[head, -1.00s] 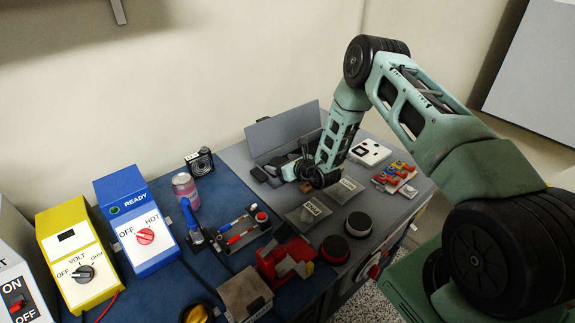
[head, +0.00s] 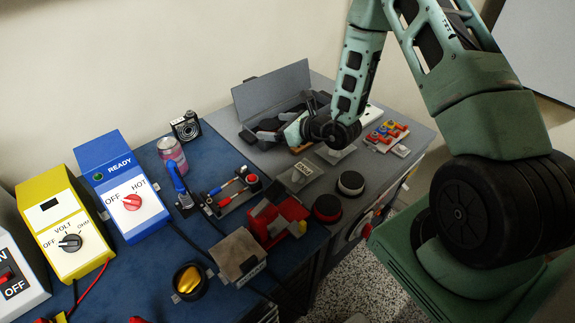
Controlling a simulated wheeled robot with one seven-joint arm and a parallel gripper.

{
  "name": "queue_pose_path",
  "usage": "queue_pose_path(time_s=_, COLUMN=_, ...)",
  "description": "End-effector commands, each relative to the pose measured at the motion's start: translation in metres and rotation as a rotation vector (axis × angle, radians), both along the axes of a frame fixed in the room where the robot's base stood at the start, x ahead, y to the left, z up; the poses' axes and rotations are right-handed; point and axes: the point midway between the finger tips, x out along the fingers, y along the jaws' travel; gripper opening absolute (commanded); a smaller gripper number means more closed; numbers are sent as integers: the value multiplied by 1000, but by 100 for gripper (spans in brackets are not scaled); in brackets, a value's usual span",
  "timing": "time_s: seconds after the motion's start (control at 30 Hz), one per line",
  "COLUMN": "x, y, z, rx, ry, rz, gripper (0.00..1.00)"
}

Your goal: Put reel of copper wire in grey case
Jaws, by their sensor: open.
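The grey case (head: 272,92) stands open at the back of the grey worktop, lid raised against the wall, with dark contents inside. My gripper (head: 262,133) is open at the case's front left side, low over it, its fingers pointing left. My wrist covers part of the case's front. A small orange-brown piece (head: 302,148) shows just below my wrist; I cannot tell whether it is the reel of copper wire. No reel can be clearly made out, and the inside of the case is partly hidden.
A camera (head: 186,126) and a pink can (head: 171,153) stand left of the case. Tools in a rack (head: 232,192), a red device (head: 277,222), round pads (head: 328,208) and coloured connectors (head: 386,132) lie in front and right. A black holder with something golden (head: 188,281) sits at the front.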

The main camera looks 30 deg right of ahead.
Motion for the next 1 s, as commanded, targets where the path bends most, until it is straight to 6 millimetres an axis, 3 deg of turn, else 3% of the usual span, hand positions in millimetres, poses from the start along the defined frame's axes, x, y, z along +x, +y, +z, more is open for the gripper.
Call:
queue_pose_path(time_s=0.03, x=-3, y=36, z=23, rx=-5, ry=-31, rz=130, gripper=83)
queue_pose_path(time_s=0.07, x=-9, y=59, z=36, rx=-12, ry=-48, rz=221, gripper=83)
queue_pose_path(time_s=0.1, x=-20, y=91, z=54, rx=-25, ry=-73, rz=354, gripper=83)
queue_pose_path(time_s=0.17, x=-46, y=136, z=80, rx=-57, ry=-111, rz=564, gripper=83)
queue_pose_path(time_s=0.2, x=-66, y=163, z=94, rx=-82, ry=-134, rz=700, gripper=83)
queue_pose_path(time_s=0.3, x=-127, y=214, z=123, rx=-175, ry=-202, rz=1041, gripper=83)
queue_pose_path(time_s=0.4, x=-192, y=242, z=141, rx=-301, ry=-278, rz=1369, gripper=83)
queue_pose_path(time_s=0.5, x=-252, y=249, z=150, rx=-462, ry=-369, rz=1681, gripper=83)
queue_pose_path(time_s=0.6, x=-299, y=241, z=154, rx=-661, ry=-478, rz=1969, gripper=83)
queue_pose_path(time_s=0.7, x=-331, y=223, z=156, rx=-894, ry=-610, rz=2227, gripper=83)
queue_pose_path(time_s=0.8, x=-345, y=205, z=159, rx=-1139, ry=-753, rz=2430, gripper=83)
queue_pose_path(time_s=0.93, x=-347, y=189, z=167, rx=-1416, ry=-921, rz=2594, gripper=83)
queue_pose_path(time_s=0.97, x=-347, y=187, z=168, rx=1463, ry=949, rz=-2608, gripper=83)
queue_pose_path(time_s=1.0, x=-346, y=185, z=171, rx=1464, ry=949, rz=-2536, gripper=83)
